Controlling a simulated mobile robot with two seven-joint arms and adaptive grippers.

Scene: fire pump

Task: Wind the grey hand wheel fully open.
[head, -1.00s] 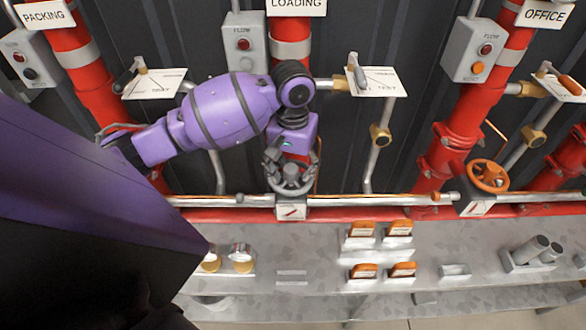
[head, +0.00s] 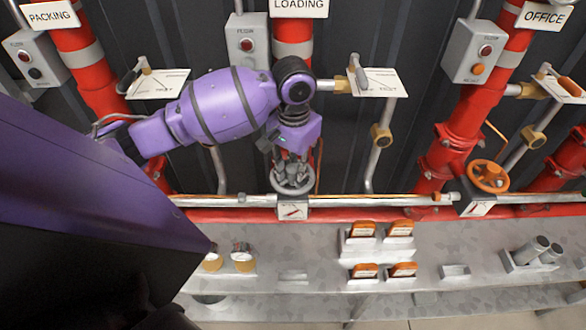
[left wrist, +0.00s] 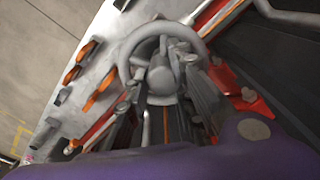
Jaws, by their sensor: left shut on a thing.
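The grey hand wheel (head: 292,189) sits on the horizontal pipe below the LOADING sign, and its rim shows under my left gripper. My left gripper (head: 292,170) comes down from above and is shut on the wheel, its fingers inside the rim. The left wrist view shows the wheel's ring (left wrist: 128,62) close up, around a rounded grey hub. The exact finger contact is hard to make out. A small white plate (head: 293,210) with a red pointer is just below the wheel. My right gripper is in neither view.
An orange hand wheel (head: 488,176) stands to the right on the OFFICE line. Red vertical pipes (head: 455,140) and grey switch boxes (head: 246,42) line the dark wall. The grey shelf (head: 330,295) below holds orange-topped tags (head: 362,229) and brass fittings (head: 243,262).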

